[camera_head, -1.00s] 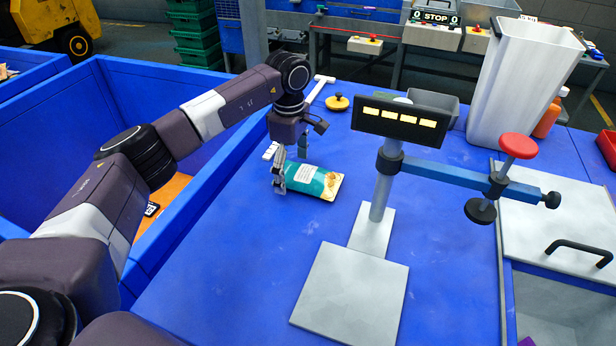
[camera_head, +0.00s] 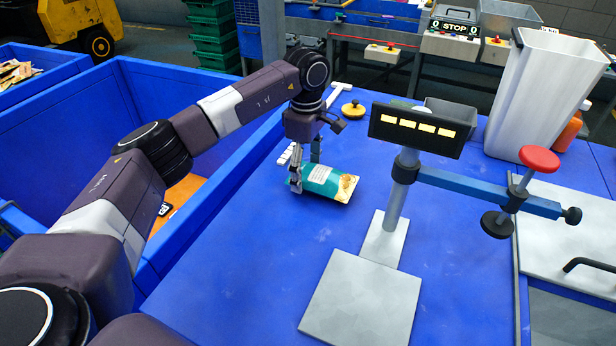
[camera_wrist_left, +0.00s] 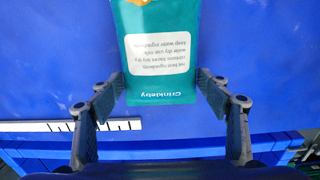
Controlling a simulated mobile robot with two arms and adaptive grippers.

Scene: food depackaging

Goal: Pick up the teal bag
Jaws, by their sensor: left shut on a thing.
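The teal bag (camera_head: 325,180) lies on the blue table with its left end between the fingers of my left gripper (camera_head: 305,172). It has a white label and an orange and cream picture at its right end. In the left wrist view the bag (camera_wrist_left: 161,84) shows its printed label upside down, and the fingertips of my left gripper (camera_wrist_left: 161,88) touch its two sides near the bottom end. The gripper is shut on the bag. The bag appears to rest on or very near the table. My right gripper is not in view.
A scale with a grey plate (camera_head: 362,297) and a lit display (camera_head: 418,128) stands right of the bag. A deep blue bin (camera_head: 75,135) borders the table at left. A tall white container (camera_head: 540,95) stands at back right.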

